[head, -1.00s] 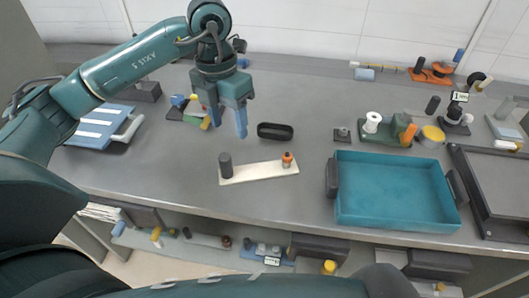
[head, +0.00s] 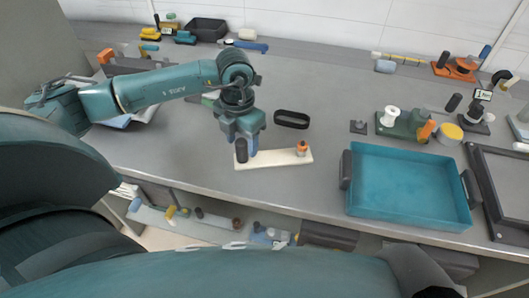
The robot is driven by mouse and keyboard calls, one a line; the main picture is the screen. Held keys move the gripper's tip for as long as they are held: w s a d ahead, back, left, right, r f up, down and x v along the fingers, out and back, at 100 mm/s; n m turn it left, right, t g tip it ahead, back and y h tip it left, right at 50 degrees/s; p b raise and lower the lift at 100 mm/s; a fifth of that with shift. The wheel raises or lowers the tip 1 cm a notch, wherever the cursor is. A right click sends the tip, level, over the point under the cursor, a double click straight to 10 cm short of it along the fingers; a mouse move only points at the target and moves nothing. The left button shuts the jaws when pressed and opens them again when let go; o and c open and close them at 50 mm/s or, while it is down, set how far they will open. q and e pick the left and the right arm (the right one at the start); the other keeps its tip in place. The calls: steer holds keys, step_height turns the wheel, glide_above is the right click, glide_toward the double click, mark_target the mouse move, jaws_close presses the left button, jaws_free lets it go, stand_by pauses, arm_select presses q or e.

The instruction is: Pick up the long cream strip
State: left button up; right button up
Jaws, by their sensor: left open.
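The long cream strip (head: 275,159) lies flat on the grey workbench, near its front edge. A dark upright cylinder (head: 241,150) stands at its left end and an orange-and-brown knob (head: 302,148) at its right end. My left gripper (head: 250,148) is open, pointing down at the left part of the strip, close by the dark cylinder. The cylinder partly overlaps its blue fingers in the picture. I cannot tell whether the fingertips touch the strip. My right gripper is not in view.
A teal tray (head: 410,185) stands to the right of the strip. The bench between strip and tray is clear.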

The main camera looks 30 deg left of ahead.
arm_select(q)
steer(key=shift+f, duration=0.5)
jaws_close()
steer(key=shift+r, duration=0.1)
